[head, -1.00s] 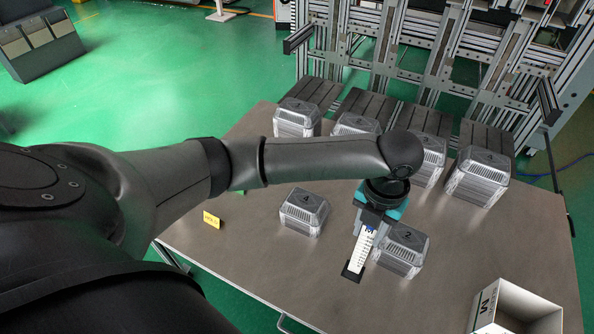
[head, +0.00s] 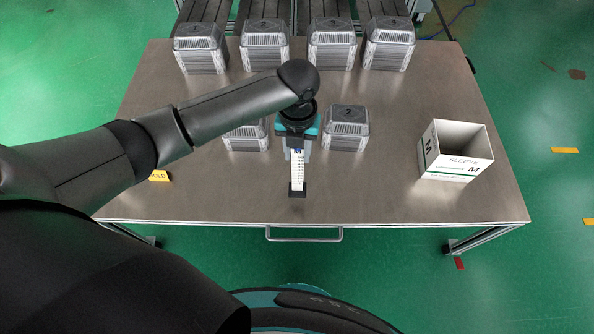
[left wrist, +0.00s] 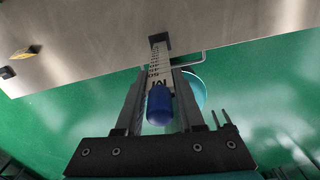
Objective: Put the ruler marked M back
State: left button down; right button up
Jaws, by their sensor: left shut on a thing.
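My left gripper (head: 297,146) is shut on the ruler marked M (head: 297,172), a white strip with dark graduations, a blue upper end and a black lower end. It holds the ruler over the middle front of the table. In the left wrist view the ruler (left wrist: 157,65) lies between the fingers (left wrist: 160,95), its blue end nearest the camera. A white open-topped box (head: 455,168), printed SLEEVE and M, stands on the table well to the right of the gripper. My right gripper is not in view.
Grey ribbed boxes stand near the gripper, one (head: 346,130) marked 2 to its right and one (head: 246,137) partly behind my arm. Several more (head: 332,48) line the back edge. A yellow sign (head: 159,176) sits front left. The table (head: 380,190) is bare between ruler and white box.

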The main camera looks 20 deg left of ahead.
pick_arm(q)
notch_tip(320, 180, down, 7)
jog(key=b, duration=0.2)
jog(key=shift+f, duration=0.25)
jog(key=c, duration=0.5)
grip_release()
notch_tip(320, 180, up, 12)
jog(key=p, duration=0.3)
jog(key=shift+p, duration=0.3)
